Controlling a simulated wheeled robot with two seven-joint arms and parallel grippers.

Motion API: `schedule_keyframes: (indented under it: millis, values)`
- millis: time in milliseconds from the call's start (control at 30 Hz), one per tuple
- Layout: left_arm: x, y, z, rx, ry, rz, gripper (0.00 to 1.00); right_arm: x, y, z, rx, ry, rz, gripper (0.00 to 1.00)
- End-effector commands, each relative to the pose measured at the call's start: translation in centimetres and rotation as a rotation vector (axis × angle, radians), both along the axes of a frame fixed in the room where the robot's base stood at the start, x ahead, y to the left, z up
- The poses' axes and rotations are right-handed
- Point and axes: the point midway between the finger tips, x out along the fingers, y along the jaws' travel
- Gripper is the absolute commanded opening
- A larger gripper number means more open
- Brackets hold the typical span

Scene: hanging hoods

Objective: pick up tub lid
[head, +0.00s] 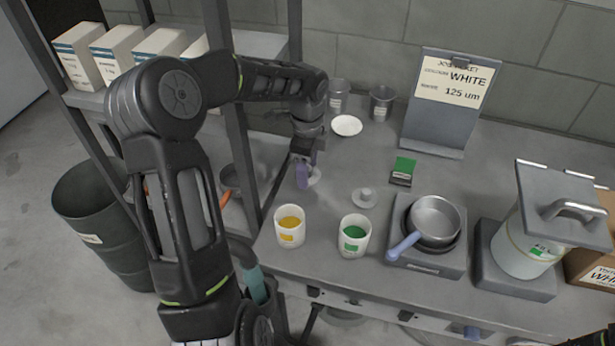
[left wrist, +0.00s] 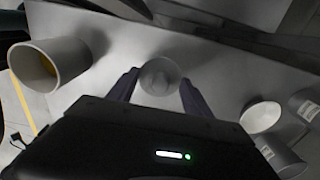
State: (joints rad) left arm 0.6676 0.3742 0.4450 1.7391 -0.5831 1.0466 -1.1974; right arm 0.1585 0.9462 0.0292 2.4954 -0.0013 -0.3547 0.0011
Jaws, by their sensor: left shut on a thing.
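My left gripper (head: 308,178) is low over the left part of the worktop, shut on a pale round tub lid (head: 315,176). In the left wrist view the lid (left wrist: 160,76) sits between the two purple fingers (left wrist: 158,92). I cannot tell whether the lid touches the worktop. A second pale lid with a knob (head: 365,197) lies on the worktop to the right. A white tub with yellow contents (head: 290,237) and a white tub with green contents (head: 353,247) stand open nearer the front edge. My right gripper is not in view.
A white dish (head: 347,125) and two grey cups (head: 381,103) stand at the back. A sign stand (head: 434,130), a green-topped block (head: 402,171), a pan (head: 436,217) and a lidded container (head: 523,250) are to the right. A shelf post (head: 235,120) rises beside my left arm.

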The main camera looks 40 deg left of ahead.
Motion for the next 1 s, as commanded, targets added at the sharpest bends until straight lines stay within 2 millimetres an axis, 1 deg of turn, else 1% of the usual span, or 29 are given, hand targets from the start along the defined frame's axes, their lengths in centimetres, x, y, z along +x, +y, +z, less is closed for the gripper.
schedule_keyframes:
  millis: [33, 200, 333, 467, 1000]
  values:
    - [0.1, 0.0, 1.1, 0.002, -0.006, 0.001, 0.21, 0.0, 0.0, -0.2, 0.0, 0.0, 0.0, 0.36]
    - [0.1, 0.0, 4.3, 0.001, -0.004, 0.0, 0.21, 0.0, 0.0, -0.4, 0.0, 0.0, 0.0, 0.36]
    - [0.1, 0.0, 5.8, 0.001, -0.002, 0.0, 0.21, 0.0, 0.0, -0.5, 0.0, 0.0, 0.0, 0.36]
    - [0.0, 0.0, 6.3, -0.001, 0.0, -0.001, 0.21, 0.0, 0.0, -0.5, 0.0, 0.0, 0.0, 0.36]
    - [0.0, 0.0, 6.3, -0.001, 0.0, 0.0, 0.21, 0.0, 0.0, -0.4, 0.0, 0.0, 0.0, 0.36]
